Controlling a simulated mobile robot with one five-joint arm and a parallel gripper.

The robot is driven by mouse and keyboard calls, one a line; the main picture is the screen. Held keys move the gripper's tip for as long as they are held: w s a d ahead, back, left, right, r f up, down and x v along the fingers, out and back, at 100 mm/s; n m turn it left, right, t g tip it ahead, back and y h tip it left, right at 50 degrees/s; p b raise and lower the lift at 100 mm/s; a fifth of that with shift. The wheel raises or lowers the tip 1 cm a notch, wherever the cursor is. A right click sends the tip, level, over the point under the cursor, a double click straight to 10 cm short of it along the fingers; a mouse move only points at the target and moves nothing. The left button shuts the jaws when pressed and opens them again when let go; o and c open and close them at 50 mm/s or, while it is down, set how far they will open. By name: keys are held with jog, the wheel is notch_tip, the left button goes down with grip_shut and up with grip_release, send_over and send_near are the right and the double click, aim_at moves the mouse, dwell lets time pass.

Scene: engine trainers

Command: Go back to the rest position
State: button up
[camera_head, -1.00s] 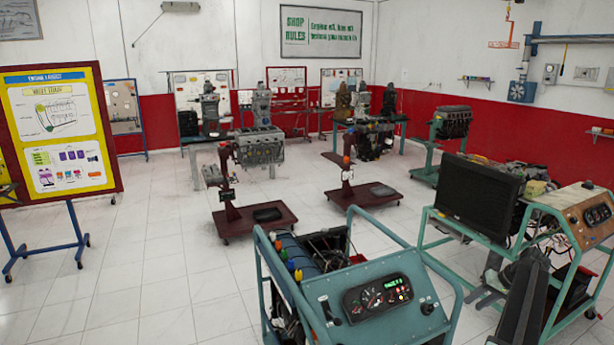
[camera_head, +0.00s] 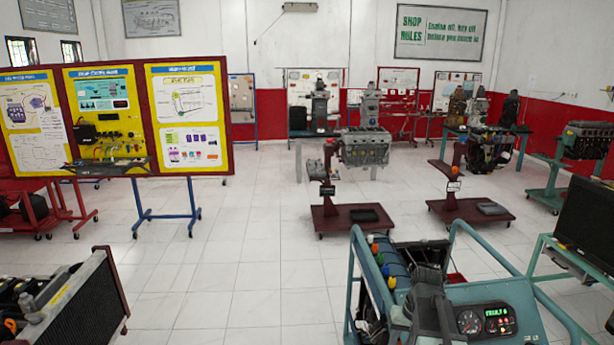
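My gripper (camera_head: 430,282) is a dark grey shape at the lower right of the head view, at the end of my arm. It appears in front of a teal-framed engine trainer (camera_head: 352,290) and hides part of its top and panel. Its fingers cannot be made out against the dark parts behind, so I cannot tell whether it is open or shut. No held object can be made out.
A teal-framed bench with a black screen (camera_head: 598,225) stands at the right edge. A radiator unit (camera_head: 75,305) is at the lower left. Yellow display boards (camera_head: 187,110) stand behind. Engines on red stands (camera_head: 350,214) are farther back. White floor (camera_head: 240,275) is clear at centre-left.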

jog(key=s+a+n+h, duration=0.1)
jog(key=s+a, duration=0.2)
jog(key=a, duration=0.5)
jog(key=s+a+n+h, duration=0.1)
jog(key=s+a, duration=0.2)
jog(key=a, duration=0.5)
notch_tip(320, 180, down, 10)
jog(key=b, duration=1)
jog(key=shift+f, duration=0.15)
jog(key=shift+w, duration=0.1)
dwell(0.7)
